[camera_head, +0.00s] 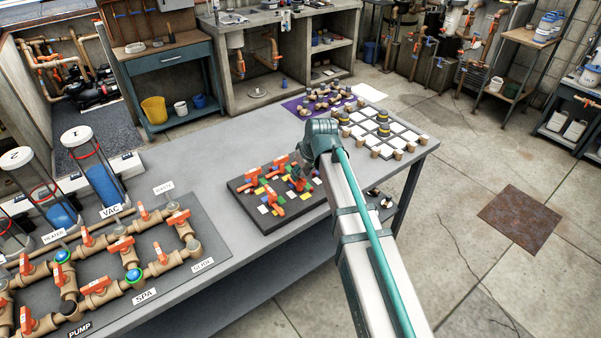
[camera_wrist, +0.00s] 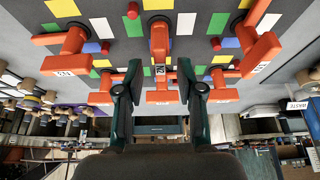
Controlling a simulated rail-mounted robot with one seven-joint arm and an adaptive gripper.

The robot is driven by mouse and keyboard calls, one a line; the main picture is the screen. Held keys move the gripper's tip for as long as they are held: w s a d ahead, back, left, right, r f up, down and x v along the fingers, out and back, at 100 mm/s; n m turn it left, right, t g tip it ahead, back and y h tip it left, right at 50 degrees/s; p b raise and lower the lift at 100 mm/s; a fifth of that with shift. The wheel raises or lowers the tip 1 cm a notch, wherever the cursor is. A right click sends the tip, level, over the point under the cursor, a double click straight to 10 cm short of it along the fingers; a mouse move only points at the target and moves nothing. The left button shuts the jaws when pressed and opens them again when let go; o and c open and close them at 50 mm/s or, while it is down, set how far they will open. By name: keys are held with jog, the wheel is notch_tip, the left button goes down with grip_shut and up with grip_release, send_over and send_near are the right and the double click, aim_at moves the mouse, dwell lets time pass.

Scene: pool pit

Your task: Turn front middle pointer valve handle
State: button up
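A dark board (camera_head: 243,194) with coloured squares and several orange pointer valve handles lies on the grey table. In the wrist view the board fills the top. A middle orange handle (camera_wrist: 160,43) points down the picture, its labelled end between my fingertips. My gripper (camera_wrist: 160,76) is open, one dark finger on each side of that end; I cannot tell whether either finger touches it. Another orange handle (camera_wrist: 163,97) shows between the fingers, lower in the picture. In the head view my gripper (camera_head: 299,184) is low over the board's right side, partly hiding handles there.
Neighbouring orange handles stand left (camera_wrist: 70,50) and right (camera_wrist: 258,55) of my fingers, with little side room. A pipe assembly (camera_head: 110,265) with orange handles lies left on the table. Small tan blocks and a white-tiled board (camera_head: 375,128) lie behind.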

jog(key=shift+w+a+f, duration=0.15)
jog(key=shift+w+f, duration=0.05)
jog(key=shift+f, duration=0.4)
grip_shut()
